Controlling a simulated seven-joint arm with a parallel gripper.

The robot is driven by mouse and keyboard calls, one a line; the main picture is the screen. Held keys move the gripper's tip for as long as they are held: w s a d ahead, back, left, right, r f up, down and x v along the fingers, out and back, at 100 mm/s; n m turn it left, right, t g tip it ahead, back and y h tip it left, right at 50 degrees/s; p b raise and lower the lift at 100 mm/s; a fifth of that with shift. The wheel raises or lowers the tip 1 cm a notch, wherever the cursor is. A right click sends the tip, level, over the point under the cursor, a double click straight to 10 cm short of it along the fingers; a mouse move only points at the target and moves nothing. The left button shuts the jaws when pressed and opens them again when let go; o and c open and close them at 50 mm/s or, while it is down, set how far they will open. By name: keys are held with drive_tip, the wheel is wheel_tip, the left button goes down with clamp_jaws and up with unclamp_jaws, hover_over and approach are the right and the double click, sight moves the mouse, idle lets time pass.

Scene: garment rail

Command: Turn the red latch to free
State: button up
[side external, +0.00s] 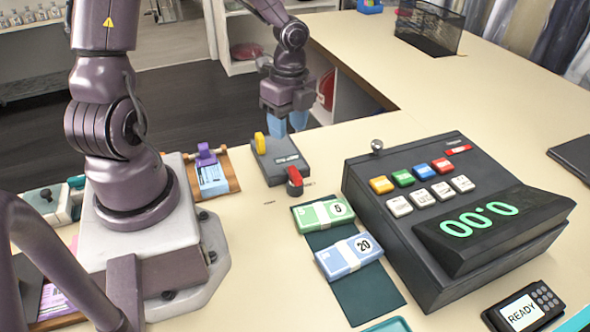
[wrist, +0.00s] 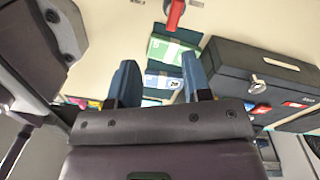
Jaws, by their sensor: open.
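The red latch (side external: 294,184) is a small upright piece with a dark base at the near end of a dark grey block (side external: 277,160). In the wrist view the red latch (wrist: 174,14) shows at the top edge, beyond my fingertips and apart from them. A yellow latch (side external: 260,143) stands at the block's far left. My gripper (side external: 285,124) points down with blue fingers at the far end of the block, away from the red latch. It is open and empty; the wrist view shows a wide gap between the fingers (wrist: 160,80). Small marks beside the red latch are unreadable.
Green (side external: 323,215) and blue (side external: 349,256) banknote bundles lie on a dark mat close to the red latch. A large cash register (side external: 450,220) stands to the right. A wooden tray with a purple stamp (side external: 207,154) is left of the block.

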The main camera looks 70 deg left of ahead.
sight(295, 172)
drive_tip(key=f+m, duration=0.1)
drive_tip(key=f, duration=0.3)
drive_tip(key=w+f+m, duration=0.1)
drive_tip(key=f+m, duration=0.1)
drive_tip(key=f, duration=0.2)
drive_tip(key=f+m, duration=0.1)
drive_tip(key=f, duration=0.3)
drive_tip(key=shift+w+f+t, duration=0.25)
drive_tip(key=shift+f+t, duration=0.05)
drive_tip(key=shift+t, duration=0.1)
clamp_jaws()
